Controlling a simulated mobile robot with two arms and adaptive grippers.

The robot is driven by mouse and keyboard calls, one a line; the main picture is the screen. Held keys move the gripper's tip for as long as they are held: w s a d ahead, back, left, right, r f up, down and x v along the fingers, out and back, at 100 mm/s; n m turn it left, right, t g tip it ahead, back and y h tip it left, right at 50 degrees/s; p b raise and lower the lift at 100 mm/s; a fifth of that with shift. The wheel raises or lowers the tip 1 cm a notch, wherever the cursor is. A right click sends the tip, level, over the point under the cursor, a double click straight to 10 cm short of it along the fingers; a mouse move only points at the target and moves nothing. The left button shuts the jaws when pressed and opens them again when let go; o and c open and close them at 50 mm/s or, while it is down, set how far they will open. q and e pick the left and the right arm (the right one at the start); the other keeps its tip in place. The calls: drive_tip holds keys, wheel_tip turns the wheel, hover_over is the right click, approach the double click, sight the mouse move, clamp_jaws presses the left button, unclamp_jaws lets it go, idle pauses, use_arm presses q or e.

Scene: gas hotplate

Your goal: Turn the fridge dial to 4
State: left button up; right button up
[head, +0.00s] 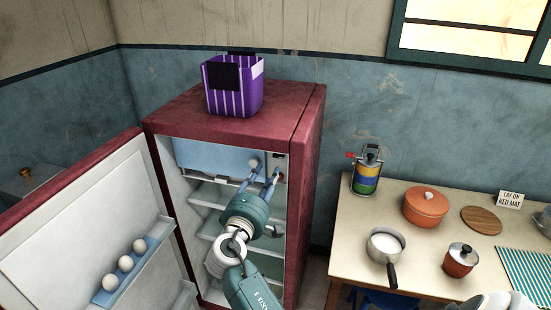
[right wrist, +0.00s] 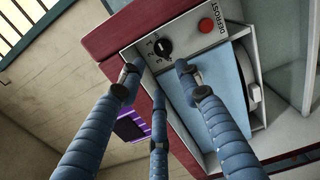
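The fridge (head: 308,150) stands open, its door (head: 90,225) swung out to the left. The black round fridge dial (right wrist: 158,48) sits on a white panel inside, with small number marks beside it; its setting is too small to tell. A red button marked DEFROST (right wrist: 206,25) is on the same panel. In the head view the panel (head: 279,161) is partly behind the fingers. My right gripper (head: 262,170) reaches into the upper fridge. In the right wrist view its blue fingers (right wrist: 157,76) are spread and empty, with tips just short of the dial. My left gripper is not in view.
A purple striped box (head: 235,88) stands on the fridge top. Eggs (head: 125,263) sit in the door rack. Shelves lie below my right gripper.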

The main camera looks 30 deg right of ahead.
sight(278, 156)
drive_tip(key=x, duration=0.9)
drive_tip(key=shift+w+d+f+b, duration=0.15)
drive_tip(key=shift+w+d+b, duration=0.15)
drive_tip(key=shift+b, duration=0.1)
drive_tip(key=shift+w+d, duration=0.1)
drive_tip(key=shift+d, duration=0.15)
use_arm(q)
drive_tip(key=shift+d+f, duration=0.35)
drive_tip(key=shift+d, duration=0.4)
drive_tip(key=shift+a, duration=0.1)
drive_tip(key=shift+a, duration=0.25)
use_arm(e)
clamp_jaws()
